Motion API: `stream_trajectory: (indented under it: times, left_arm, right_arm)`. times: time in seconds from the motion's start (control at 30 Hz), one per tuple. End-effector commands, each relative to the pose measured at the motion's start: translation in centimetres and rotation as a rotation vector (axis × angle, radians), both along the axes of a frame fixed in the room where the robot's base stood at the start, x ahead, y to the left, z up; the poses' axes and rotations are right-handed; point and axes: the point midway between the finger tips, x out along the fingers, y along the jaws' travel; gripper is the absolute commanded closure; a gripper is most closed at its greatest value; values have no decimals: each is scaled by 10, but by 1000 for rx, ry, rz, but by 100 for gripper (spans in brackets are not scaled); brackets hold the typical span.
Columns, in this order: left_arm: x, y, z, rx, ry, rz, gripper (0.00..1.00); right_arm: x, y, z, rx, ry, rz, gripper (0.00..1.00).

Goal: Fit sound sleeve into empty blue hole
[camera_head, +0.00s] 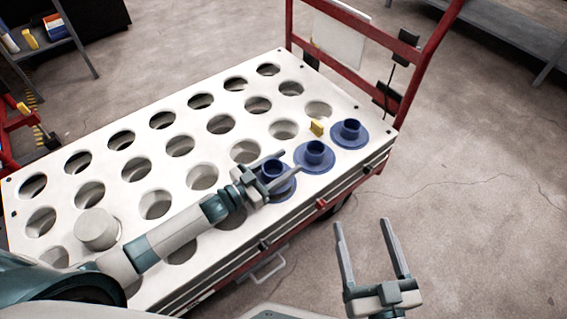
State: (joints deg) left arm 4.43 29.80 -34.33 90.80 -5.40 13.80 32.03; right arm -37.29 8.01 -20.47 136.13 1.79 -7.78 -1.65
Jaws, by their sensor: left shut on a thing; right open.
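A white board (218,153) with rows of round holes lies on a red-framed cart. Three blue flanged sleeves stand along its near right edge: one at the right end (349,131), one in the middle (314,154), and one to the left (272,172). My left gripper (287,171) is shut on the left sleeve, with a finger on either side of its collar. The gripper partly hides that sleeve's flange and the board under it, so I cannot tell how deep it sits. My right gripper (372,235) is open and empty, off the cart's near side above the floor.
The red cart handle (420,60) rises at the far right. My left arm lies low across the board's near part. The floor at right is clear.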

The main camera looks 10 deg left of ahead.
Motion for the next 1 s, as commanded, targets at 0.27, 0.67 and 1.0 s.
stream_trajectory:
  times: [0.27, 0.67, 1.0]
  left_arm:
    - [0, 0, -1, -1, -2, 0, 79]
    - [0, 0, -1, -1, -2, 0, 79]
    - [0, 0, 0, -1, 0, 0, 79]
  right_arm:
    - [0, 1, 4, 7, -20, 0, 29]
    - [0, 1, 4, 7, -20, 0, 29]
    - [0, 1, 8, 6, -17, 0, 29]
